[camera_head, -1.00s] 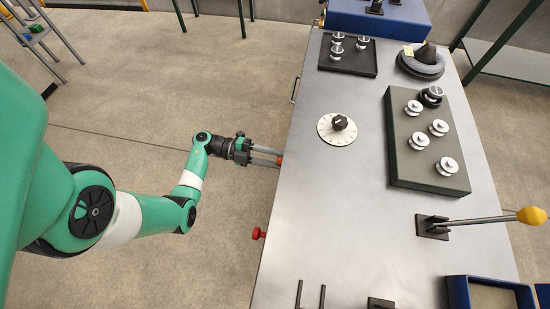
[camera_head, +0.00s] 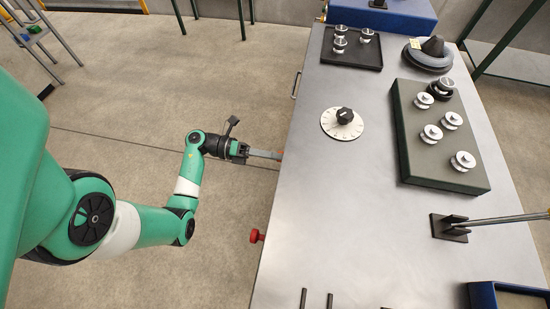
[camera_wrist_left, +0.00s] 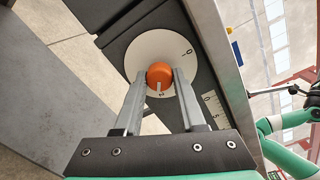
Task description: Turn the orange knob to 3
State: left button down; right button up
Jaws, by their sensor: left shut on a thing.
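The orange knob (camera_wrist_left: 160,72) sits at the centre of a round white dial plate (camera_wrist_left: 146,52) in the left wrist view. My left gripper (camera_head: 278,156) reaches the left side of the table in the head view, and its two fingers are shut on the knob from both sides. A white mark on the knob points down in the wrist view, towards a numeral that looks like 2. Other numerals show at the plate's right edge; the fingers hide part of the plate. In the head view the knob is almost wholly hidden at the table's edge.
The grey table (camera_head: 330,230) carries a black knob on a white dial (camera_head: 328,127), a black tray (camera_head: 341,62) and a dark green board with several silver spools (camera_head: 412,165). A red knob (camera_head: 257,236) sticks out of the table's left side. A lever stands at the right.

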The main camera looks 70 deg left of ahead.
pick_arm(q)
jog(key=shift+f+m+b, duration=0.15)
jog(key=shift+m+b, duration=4.75)
jog(key=shift+m, duration=0.4)
jog(key=c, duration=0.5)
grip_release()
